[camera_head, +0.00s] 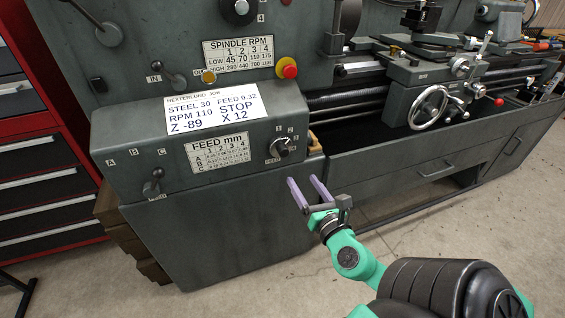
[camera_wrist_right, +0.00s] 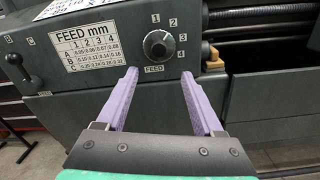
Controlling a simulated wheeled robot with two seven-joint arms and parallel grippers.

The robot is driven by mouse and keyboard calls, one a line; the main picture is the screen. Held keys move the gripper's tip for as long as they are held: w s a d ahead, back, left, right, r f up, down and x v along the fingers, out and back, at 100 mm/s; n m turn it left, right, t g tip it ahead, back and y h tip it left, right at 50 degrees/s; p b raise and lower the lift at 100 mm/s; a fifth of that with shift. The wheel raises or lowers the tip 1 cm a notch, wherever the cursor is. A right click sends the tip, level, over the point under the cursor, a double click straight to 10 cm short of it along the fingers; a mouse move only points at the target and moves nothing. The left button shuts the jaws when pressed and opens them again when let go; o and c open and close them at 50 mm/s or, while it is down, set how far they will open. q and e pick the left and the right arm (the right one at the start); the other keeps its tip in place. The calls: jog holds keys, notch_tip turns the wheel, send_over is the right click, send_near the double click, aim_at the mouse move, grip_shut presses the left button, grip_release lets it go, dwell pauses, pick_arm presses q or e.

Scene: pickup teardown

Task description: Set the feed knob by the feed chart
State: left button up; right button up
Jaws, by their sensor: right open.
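The feed knob (camera_head: 281,146) is a round dark knob on the front of the lathe's gearbox, with numbers 1 to 4 around it; it also shows in the right wrist view (camera_wrist_right: 158,46). Its exact pointer setting is hard to tell. The feed chart (camera_head: 222,152), a white "FEED mm" plate with rows A, B, C and columns 1 to 4, is left of the knob; it shows in the right wrist view (camera_wrist_right: 88,47). A job card (camera_head: 214,107) above reads FEED 0.32. My right gripper (camera_head: 305,189) is open and empty, its purple fingers apart, below and in front of the knob.
A lever (camera_head: 152,185) with marks A, B and others sits left of the chart. The spindle RPM plate (camera_head: 238,51) and a red button (camera_head: 288,70) are above. A red tool cabinet (camera_head: 45,165) stands at the left. The floor (camera_head: 400,220) in front is partly clear.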

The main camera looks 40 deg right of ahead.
aim_at(285, 154)
jog(key=p+x, duration=0.2)
jog(key=x, duration=1)
jog(key=shift+a, duration=0.1)
pick_arm(q)
jog(key=shift+s+a+r, duration=0.1)
jog(key=shift+s+r, duration=0.2)
jog(key=shift+r, duration=0.35)
jog(key=shift+s+a+r, duration=0.1)
jog(key=shift+s+r, duration=0.15)
jog(key=shift+r, duration=0.35)
pick_arm(e)
jog(key=shift+c, duration=0.3)
grip_shut()
